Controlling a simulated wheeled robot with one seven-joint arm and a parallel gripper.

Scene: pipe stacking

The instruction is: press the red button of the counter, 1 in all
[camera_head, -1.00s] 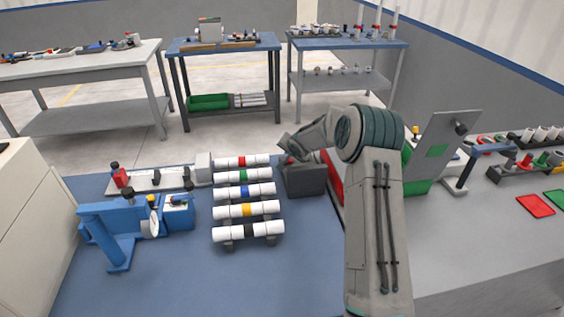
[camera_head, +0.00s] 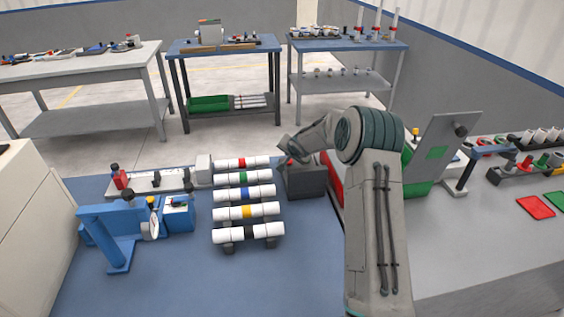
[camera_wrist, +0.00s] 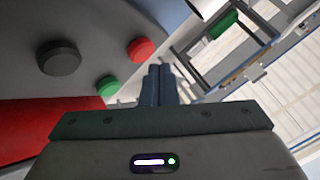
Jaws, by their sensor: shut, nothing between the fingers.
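The counter (camera_head: 307,181) is a dark grey box on the blue bench top, to the right of the row of pipes. Its red button (camera_head: 290,162) shows as a small red spot beside my gripper (camera_head: 287,151). In the wrist view the red button (camera_wrist: 141,50) is round and stands on a grey face, with a green button (camera_wrist: 108,86) and a dark knob (camera_wrist: 59,57) near it. My gripper (camera_wrist: 160,70) is shut and empty. Its fingertips appear close to the red button, a little to its right, with a visible gap in the picture.
Several white pipes with coloured bands (camera_head: 245,191) lie on supports left of the counter. A blue fixture (camera_head: 115,225) stands farther left. A red panel (camera_head: 333,177) is just right of the counter, partly behind my arm. The front of the blue bench is clear.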

